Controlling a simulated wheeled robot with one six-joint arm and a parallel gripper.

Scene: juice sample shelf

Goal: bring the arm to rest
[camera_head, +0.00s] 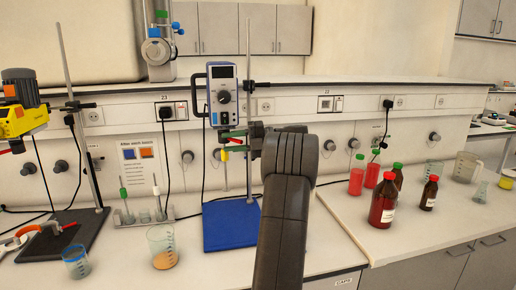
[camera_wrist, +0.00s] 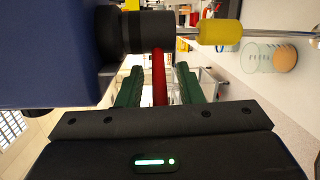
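My arm (camera_head: 284,215) rises through the middle of the head view and bends left at the top. My gripper (camera_head: 235,132) is beside the lower part of a blue-and-grey overhead stirrer (camera_head: 222,90). In the wrist view, my gripper (camera_wrist: 160,67) has its two green fingers spread. A red rod-like part (camera_wrist: 159,85) shows between them, with a visible gap on each side. The stirrer's dark blue body (camera_wrist: 50,50) fills the upper left of the wrist view, with a black chuck (camera_wrist: 133,30) and a yellow piece (camera_wrist: 220,31) on its shaft.
The stirrer hangs over a blue base plate (camera_head: 228,228). A beaker with orange contents (camera_head: 163,248) and a blue-liquid beaker (camera_head: 76,262) stand left. Brown bottles (camera_head: 384,203) and red bottles (camera_head: 357,178) stand right. A yellow device (camera_head: 22,110) is on the far-left stand.

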